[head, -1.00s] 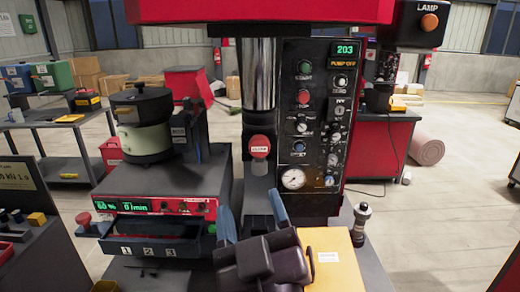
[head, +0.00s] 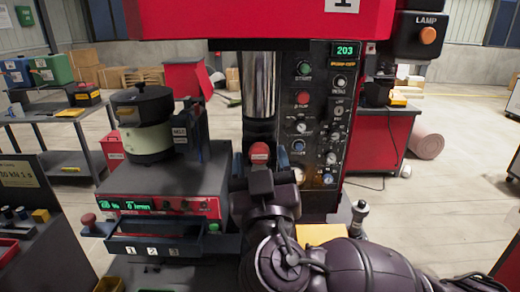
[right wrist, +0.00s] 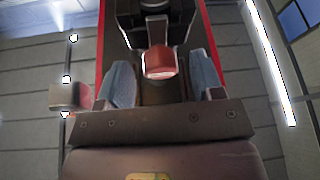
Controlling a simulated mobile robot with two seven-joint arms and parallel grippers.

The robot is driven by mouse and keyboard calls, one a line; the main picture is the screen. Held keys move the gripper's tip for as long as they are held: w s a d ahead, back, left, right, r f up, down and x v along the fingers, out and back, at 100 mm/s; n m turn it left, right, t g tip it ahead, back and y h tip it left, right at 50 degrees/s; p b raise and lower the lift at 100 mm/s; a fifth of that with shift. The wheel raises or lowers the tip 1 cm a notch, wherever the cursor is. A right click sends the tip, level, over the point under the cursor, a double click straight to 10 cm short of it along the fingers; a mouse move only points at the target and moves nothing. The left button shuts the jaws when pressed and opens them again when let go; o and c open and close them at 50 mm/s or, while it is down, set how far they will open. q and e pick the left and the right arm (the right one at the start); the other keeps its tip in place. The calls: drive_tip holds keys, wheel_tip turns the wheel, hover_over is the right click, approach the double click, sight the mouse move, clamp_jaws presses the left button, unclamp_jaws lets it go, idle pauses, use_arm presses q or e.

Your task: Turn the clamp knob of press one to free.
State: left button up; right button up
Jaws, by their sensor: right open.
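Press one stands at the centre, with a black control panel (head: 316,110) and a red knob (head: 259,150) below its chrome column. I take this red knob as the clamp knob. My right gripper (head: 262,167) is raised in front of it, and its wrist hides the knob's lower part in the head view. In the right wrist view the red knob (right wrist: 160,62) shows between the two blue fingers (right wrist: 160,75), with a gap on each side. The right gripper is open and empty. My left gripper is not in view.
A feeder unit with a dark-lidded pot (head: 143,105) and a drawer marked 1, 2, 3 (head: 165,245) stands left of the press. A yellow block (head: 320,234) and a small dark post (head: 359,215) are low on the right. Open floor lies further right.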

drive_tip(key=shift+w+r, duration=0.2)
drive_tip(key=shift+w, duration=0.25)
drive_tip(key=c, duration=0.9)
